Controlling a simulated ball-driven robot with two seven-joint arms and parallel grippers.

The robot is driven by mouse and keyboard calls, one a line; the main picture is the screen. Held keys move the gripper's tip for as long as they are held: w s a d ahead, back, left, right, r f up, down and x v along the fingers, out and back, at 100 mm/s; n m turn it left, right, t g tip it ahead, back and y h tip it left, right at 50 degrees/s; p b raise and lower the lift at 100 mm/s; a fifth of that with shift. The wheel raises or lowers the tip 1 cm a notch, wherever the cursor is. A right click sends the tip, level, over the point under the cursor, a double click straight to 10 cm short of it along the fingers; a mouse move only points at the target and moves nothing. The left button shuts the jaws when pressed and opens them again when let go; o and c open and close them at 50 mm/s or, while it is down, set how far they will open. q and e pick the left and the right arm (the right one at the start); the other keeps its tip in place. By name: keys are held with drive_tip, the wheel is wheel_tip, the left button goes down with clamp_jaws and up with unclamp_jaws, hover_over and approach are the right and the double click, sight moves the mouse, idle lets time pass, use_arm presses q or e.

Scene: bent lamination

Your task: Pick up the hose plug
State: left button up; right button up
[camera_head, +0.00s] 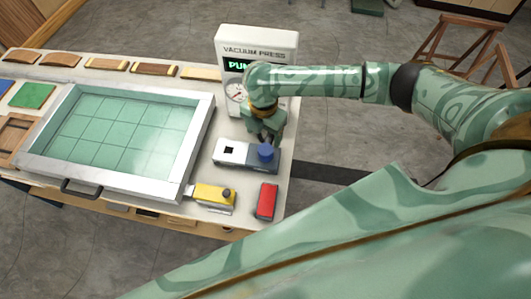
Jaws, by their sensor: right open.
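A blue round cap (266,152), which looks like the hose plug, sits at the right end of a white and grey block (234,153) with a black square on its top. The block lies on the table in front of the vacuum press unit. My right gripper (267,138) is open and points down just above and behind the blue cap. I cannot tell whether the fingertips touch it. My left gripper is not in view.
The white vacuum press unit (276,42) stands behind my right gripper. A white-framed green gridded panel (120,133) fills the table's left. A yellow valve (213,196) and a red block (267,201) lie nearer the front edge. Wood samples (108,64) line the back.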

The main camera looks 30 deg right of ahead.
sight(266, 148)
wheel_tip(266, 148, down, 3)
drive_tip(key=f, duration=0.1)
drive_tip(key=f+b, duration=0.1)
drive_tip(key=f, duration=0.3)
drive_tip(key=shift+d+b, duration=0.4)
drive_tip(key=shift+r, duration=0.1)
drive_tip(key=c, duration=1.1)
